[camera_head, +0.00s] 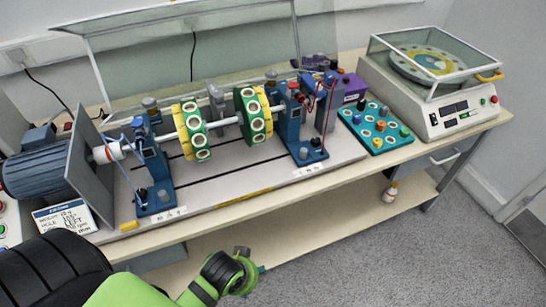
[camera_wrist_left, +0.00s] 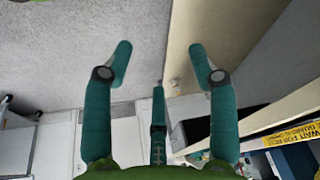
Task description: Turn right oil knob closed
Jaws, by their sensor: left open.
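The right blue bearing stand (camera_head: 298,125) stands on the bench plate, right of the green rotor discs, with small dark knobs (camera_head: 315,142) at its foot and another knob (camera_head: 293,85) on top. I cannot tell which of these is the right oil knob. My left gripper (camera_head: 241,270) is low in front of the bench, below its front edge and well away from the stand. In the left wrist view its teal fingers (camera_wrist_left: 163,62) are spread apart with nothing between them. The knobs do not show in that view. My right gripper is not in view.
A raised clear cover (camera_head: 200,50) stands behind the rotor. A blue motor (camera_head: 45,170) and a label sign (camera_head: 65,217) are at the left. A teal tray (camera_head: 375,128) and a white balance machine (camera_head: 432,85) are at the right. The floor ahead is clear.

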